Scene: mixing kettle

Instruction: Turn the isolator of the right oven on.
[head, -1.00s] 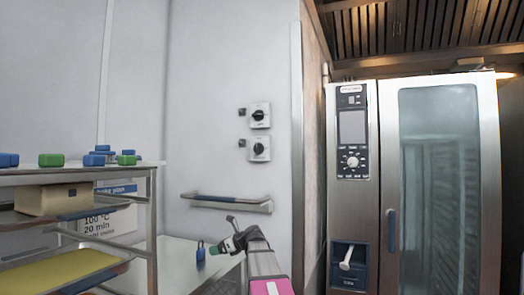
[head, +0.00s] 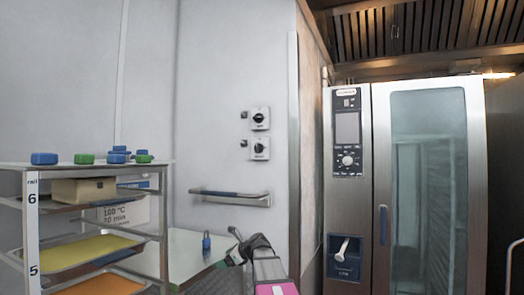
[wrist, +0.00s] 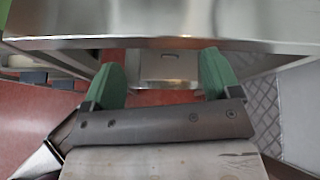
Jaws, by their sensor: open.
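Two isolator switches are on the pale wall left of the oven in the head view. The upper isolator (head: 260,118) and the lower isolator (head: 260,148) each have a white plate with a black round knob; their labels are too small to read. The oven (head: 345,200) stands to the right, tall, steel and glass-doored, its door shut. My gripper (head: 235,256) is low in the head view, below and left of both isolators and well apart from them. In the wrist view my gripper (wrist: 163,85) has its green fingers spread with nothing between them.
A rail (head: 230,197) sticks out from the wall below the isolators. A blue padlock-like object (head: 206,243) stands on a pale worktop (head: 185,250). A rack (head: 165,215) with trays is at left. A steel edge (wrist: 180,32) lies close ahead of the fingers.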

